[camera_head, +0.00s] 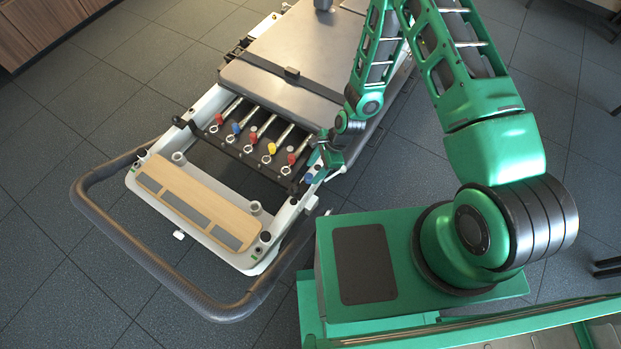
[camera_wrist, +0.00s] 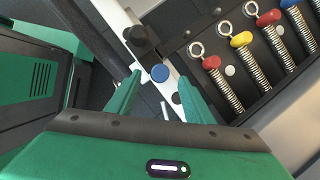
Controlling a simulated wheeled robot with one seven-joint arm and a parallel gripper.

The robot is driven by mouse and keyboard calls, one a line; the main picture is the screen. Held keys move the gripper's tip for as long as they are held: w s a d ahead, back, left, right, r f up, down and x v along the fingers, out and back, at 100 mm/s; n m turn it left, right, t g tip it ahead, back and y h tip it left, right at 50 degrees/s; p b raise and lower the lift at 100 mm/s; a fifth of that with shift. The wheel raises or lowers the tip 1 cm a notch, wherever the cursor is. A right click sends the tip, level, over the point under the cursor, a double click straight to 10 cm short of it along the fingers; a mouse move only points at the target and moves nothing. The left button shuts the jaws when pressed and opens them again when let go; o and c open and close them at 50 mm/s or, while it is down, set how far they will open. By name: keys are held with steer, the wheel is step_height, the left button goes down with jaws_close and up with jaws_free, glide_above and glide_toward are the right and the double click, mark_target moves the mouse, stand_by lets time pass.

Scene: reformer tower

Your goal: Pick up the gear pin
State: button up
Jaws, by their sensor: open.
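A round blue cap (camera_wrist: 160,72), which I take to be the gear pin, sits on the white side rail of the reformer in the wrist view. It also shows as a small blue spot in the head view (camera_head: 308,178). My gripper (camera_wrist: 158,80) is open and empty, with one green finger on each side of the blue cap in the picture. I cannot tell the height gap between fingertips and cap. In the head view my gripper (camera_head: 326,157) is close to the rail, just above and right of the cap.
A black knob (camera_wrist: 138,36) stands near the cap on the rail. Several springs with red, yellow and blue handles (camera_head: 252,136) lie alongside. The grey carriage (camera_head: 300,52) is behind them, and a curved dark frame bar (camera_head: 150,260) surrounds the wooden footplate (camera_head: 190,203).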

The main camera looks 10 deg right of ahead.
mark_target(309, 176)
steer(key=shift+x, duration=1.85)
steer(key=c, duration=1.2)
steer(key=shift+o, duration=0.2)
steer(key=shift+r, duration=0.1)
steer(key=shift+r, duration=0.45)
step_height(309, 176, up, 3)
steer(key=shift+r, duration=0.1)
steer(key=s+a+r, duration=0.4)
steer(key=a+r, duration=0.2)
steer(key=a, duration=0.5)
steer(key=shift+s+r, duration=0.2)
steer(key=shift+r, duration=0.2)
